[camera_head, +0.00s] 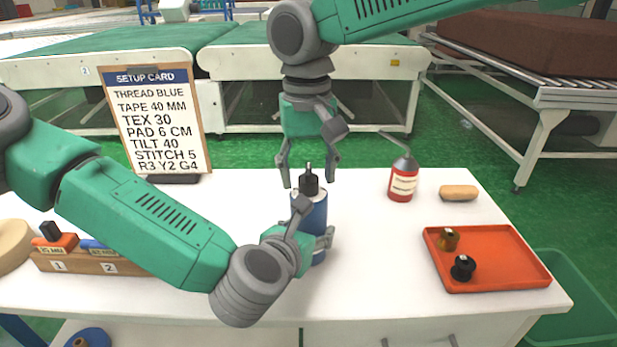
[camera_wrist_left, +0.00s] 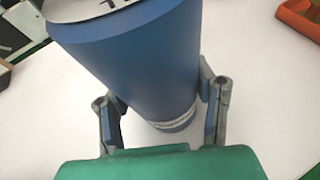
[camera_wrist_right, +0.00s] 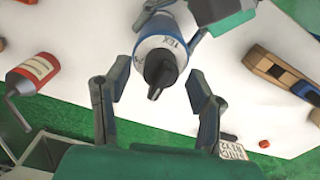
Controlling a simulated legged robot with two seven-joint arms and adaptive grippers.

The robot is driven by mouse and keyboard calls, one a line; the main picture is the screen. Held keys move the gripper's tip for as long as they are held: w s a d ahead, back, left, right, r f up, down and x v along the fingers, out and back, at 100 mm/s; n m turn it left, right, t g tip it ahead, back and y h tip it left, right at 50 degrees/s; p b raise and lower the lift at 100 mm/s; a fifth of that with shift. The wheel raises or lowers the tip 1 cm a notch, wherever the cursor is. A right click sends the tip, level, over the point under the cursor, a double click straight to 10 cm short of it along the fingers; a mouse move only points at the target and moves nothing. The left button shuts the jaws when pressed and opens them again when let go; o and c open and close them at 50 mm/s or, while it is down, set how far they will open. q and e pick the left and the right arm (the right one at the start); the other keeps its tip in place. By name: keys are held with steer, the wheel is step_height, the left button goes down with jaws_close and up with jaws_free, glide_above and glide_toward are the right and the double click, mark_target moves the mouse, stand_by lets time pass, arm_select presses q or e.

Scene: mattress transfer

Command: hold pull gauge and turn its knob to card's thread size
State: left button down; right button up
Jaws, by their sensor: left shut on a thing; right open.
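The pull gauge (camera_head: 317,215) is a blue cylinder with a pale top and a black knob (camera_head: 309,184), upright on the white table. My left gripper (camera_head: 316,224) is shut around its body; the left wrist view shows a finger on each side of the blue body (camera_wrist_left: 125,65). My right gripper (camera_head: 308,178) points down above the gauge, open, with fingers either side of the knob. In the right wrist view the knob (camera_wrist_right: 160,72) lies between and beyond the fingertips; contact is not visible. The dial reads "TEX"; its numbers are unclear. The setup card (camera_head: 157,120) reads TEX 30, thread blue.
An orange tray (camera_head: 505,262) holds a brass and a black piece. A wooden rack (camera_head: 75,262) numbered 1 and 2 is at left. Conveyors (camera_head: 240,60) stand behind.

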arm_select(q)
steer(key=shift+a+r, duration=0.1)
arm_select(e)
steer(key=shift+a+f, duration=0.15)
steer(key=shift+f, duration=0.45)
jaws_close()
